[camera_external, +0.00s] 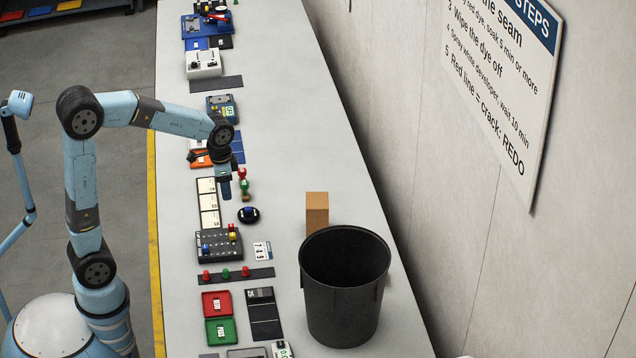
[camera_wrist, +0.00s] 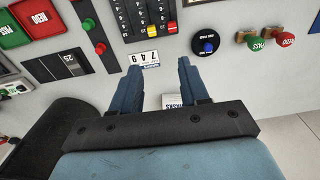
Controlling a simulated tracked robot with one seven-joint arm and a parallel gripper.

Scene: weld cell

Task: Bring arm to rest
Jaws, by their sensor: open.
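My gripper (camera_external: 226,188) is at the end of my bent arm, pointing down above the workbench (camera_external: 275,130), near the red and green stamps (camera_external: 243,180). In the wrist view my gripper (camera_wrist: 158,85) has its two blue fingers spread apart, with nothing held between them. The number card (camera_wrist: 144,60) lies flat on the bench beyond the fingertips.
A black bin (camera_external: 345,285) stands at the front right of the bench, with a brown block (camera_external: 317,212) behind it. The bench's right strip behind the block is clear.

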